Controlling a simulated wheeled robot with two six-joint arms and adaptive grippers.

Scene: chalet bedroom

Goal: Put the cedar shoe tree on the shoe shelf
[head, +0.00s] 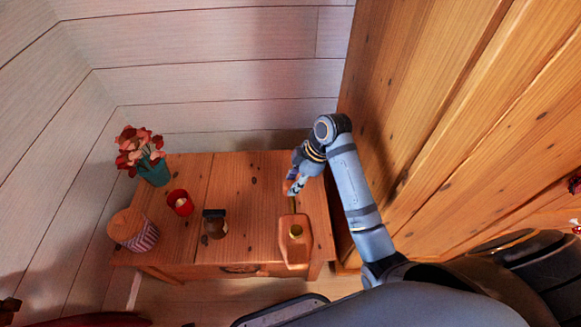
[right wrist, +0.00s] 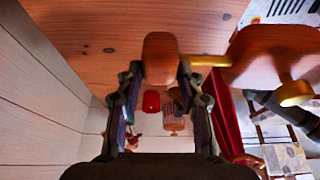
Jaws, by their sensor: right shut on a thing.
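The cedar shoe tree (head: 287,250) is orange-brown wood with a brass knob, at the right end of the wooden table (head: 235,185). In the right wrist view its narrow block (right wrist: 160,62) sits between the fingers, and a brass rod joins it to the larger block (right wrist: 265,55) with the knob. My right gripper (head: 292,188) is shut on the narrow block; the fingers in the right wrist view (right wrist: 158,85) flank it. I cannot tell whether the shoe tree touches the table. My left gripper is out of view. No shoe shelf can be clearly made out.
On the table's left stand a teal vase with flowers (head: 153,172), a red cup (head: 180,203), a striped jar with a wooden lid (head: 143,240) and a dark-topped brown object (head: 214,226). A tall wooden panel (head: 420,100) rises close on the right.

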